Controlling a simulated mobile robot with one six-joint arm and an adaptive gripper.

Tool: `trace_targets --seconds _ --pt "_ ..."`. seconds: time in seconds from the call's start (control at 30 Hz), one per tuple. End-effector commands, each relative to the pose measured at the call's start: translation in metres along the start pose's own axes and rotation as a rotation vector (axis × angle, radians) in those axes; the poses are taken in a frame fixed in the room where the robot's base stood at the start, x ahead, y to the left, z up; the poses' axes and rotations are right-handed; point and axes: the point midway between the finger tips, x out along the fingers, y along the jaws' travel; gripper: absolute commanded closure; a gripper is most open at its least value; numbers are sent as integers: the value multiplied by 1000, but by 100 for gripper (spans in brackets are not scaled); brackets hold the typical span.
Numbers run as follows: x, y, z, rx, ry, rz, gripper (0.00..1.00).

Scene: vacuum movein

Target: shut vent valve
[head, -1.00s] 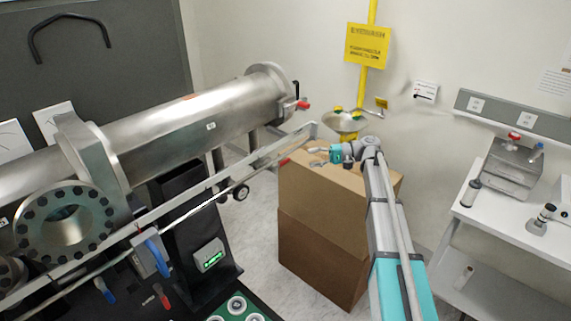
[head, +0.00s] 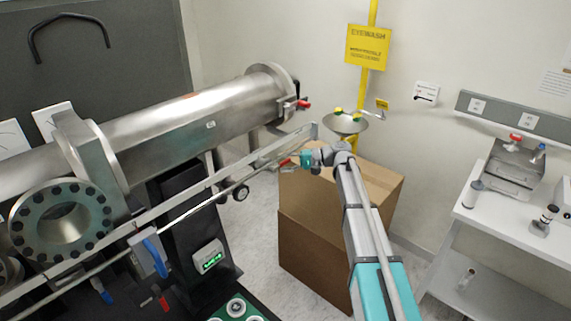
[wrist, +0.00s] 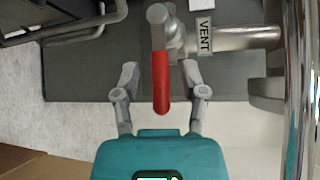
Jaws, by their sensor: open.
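The vent valve's red lever handle (wrist: 161,82) shows in the wrist view. It points down the picture, across the metal pipe that carries a "VENT" label (wrist: 204,36). My gripper (wrist: 159,72) is open, with one finger on each side of the handle and a visible gap to both. The handle's free end points toward my palm. In the head view my gripper (head: 303,158) is beside the rail's far end, close to a small red handle (head: 286,162). The fingers are too small to make out there.
A large steel chamber (head: 190,118) lies at left, with a metal rail (head: 215,180) along its front. Another red handle (head: 303,104) is at its far end. Cardboard boxes (head: 310,205) stand below my arm. A white bench (head: 500,225) is at right.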

Motion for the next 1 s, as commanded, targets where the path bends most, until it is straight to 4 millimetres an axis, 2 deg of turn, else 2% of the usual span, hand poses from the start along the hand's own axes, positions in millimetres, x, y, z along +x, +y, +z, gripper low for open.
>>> trace_targets --seconds 0.13,0.17,0.43,0.7,1.0 --pt "0 0 0 0 0 0 45" --pt "0 0 0 0 0 0 48" --pt "0 0 0 0 0 0 99" --pt "-3 0 0 0 0 0 100" --pt "6 2 1 10 -11 -10 100"
